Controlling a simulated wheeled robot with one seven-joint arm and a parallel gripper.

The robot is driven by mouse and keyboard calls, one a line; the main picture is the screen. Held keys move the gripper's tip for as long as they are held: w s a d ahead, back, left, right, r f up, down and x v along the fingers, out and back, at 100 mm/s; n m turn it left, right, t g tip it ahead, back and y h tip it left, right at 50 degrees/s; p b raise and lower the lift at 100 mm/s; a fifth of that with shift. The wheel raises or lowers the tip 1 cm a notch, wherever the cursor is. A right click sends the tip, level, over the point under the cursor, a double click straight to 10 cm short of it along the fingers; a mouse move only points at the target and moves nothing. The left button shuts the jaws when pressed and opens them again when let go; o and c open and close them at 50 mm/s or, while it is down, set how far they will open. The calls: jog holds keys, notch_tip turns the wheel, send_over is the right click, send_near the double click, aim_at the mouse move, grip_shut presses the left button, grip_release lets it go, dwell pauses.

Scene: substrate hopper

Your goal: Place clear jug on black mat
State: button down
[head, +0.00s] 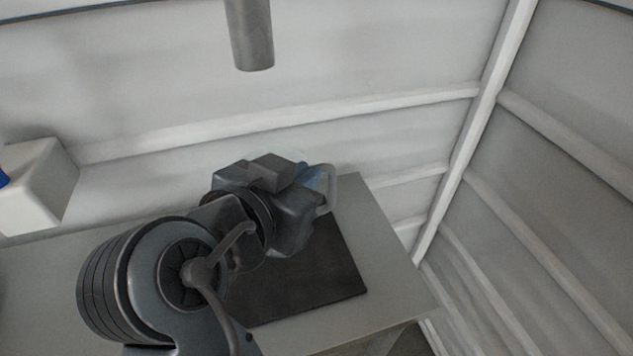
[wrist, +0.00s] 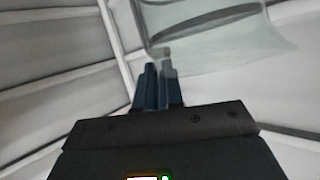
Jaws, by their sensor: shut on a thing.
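The clear jug (head: 328,188) shows in the head view just past my gripper (head: 312,182), mostly hidden behind my wrist. In the wrist view the see-through jug (wrist: 225,40) fills the upper right, and my gripper (wrist: 160,82) is shut on part of it near its lower left edge. The black mat (head: 325,275) lies on the grey table under and in front of my arm. My arm hides the mat's left and far parts. I cannot tell whether the jug touches the mat.
The grey table (head: 395,260) has a bare strip right of the mat, ending at its right edge. A white block-like container (head: 35,185) stands at the far left with something blue at its edge. A grey pipe (head: 250,35) hangs above the back. Ribbed pale walls close in behind and right.

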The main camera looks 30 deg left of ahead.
jog(key=shift+f, duration=2)
jog(key=c, duration=1.3)
grip_release()
jog(key=v, duration=1.2)
